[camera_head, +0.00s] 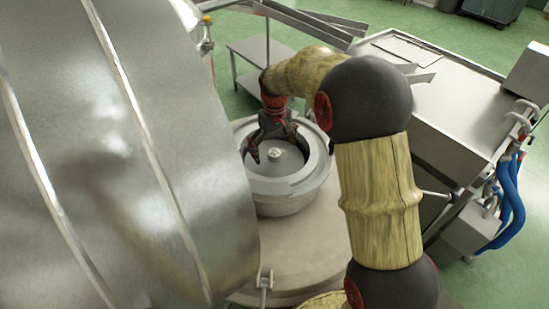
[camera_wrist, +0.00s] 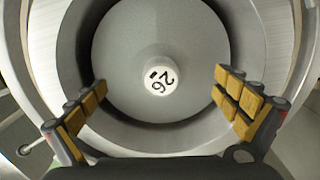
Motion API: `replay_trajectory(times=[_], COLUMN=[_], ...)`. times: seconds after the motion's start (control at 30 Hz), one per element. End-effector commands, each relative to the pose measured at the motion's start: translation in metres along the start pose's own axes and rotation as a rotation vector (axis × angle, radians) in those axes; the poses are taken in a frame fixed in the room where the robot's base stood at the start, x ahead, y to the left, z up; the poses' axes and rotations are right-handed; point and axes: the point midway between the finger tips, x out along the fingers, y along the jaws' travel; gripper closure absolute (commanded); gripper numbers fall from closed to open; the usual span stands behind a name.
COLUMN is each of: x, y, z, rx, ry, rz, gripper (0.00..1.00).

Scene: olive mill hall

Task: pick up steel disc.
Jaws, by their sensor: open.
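The steel disc (camera_wrist: 195,45) is a flat grey round plate with a raised white-topped knob (camera_wrist: 161,79) at its centre, marked with dark characters. It lies inside a round metal bowl (camera_wrist: 45,50) with a wide rim. In the head view the disc (camera_head: 288,167) and bowl (camera_head: 285,205) show below my gripper (camera_head: 273,150). In the wrist view my gripper (camera_wrist: 162,108) is open, with its yellow-padded fingers apart on either side, the knob between and slightly beyond them. The fingers appear not to touch the knob. How high they are above the disc is hard to tell.
A large metal drum (camera_head: 150,150) fills the left of the head view, close to the bowl. The bowl stands on a pale round base (camera_head: 290,255). A steel machine (camera_head: 450,110) with blue hoses (camera_head: 508,205) stands at right. A low metal table (camera_head: 250,55) is behind.

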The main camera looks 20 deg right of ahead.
Motion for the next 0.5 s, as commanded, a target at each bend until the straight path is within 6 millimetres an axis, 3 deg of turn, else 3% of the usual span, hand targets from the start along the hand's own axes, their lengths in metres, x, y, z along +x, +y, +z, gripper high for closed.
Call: replay_trajectory(times=[0.13,0.37,0.5], x=[0.0106,0.0117,0.0116], y=[-0.0005,-0.0006,-0.0007], z=[0.0004,0.0004,0.0004], rx=[-0.001,-0.001,-0.001], ry=[0.0,0.0,0.0], rz=[0.0,0.0,0.0], gripper=[0.0,0.0,0.08])
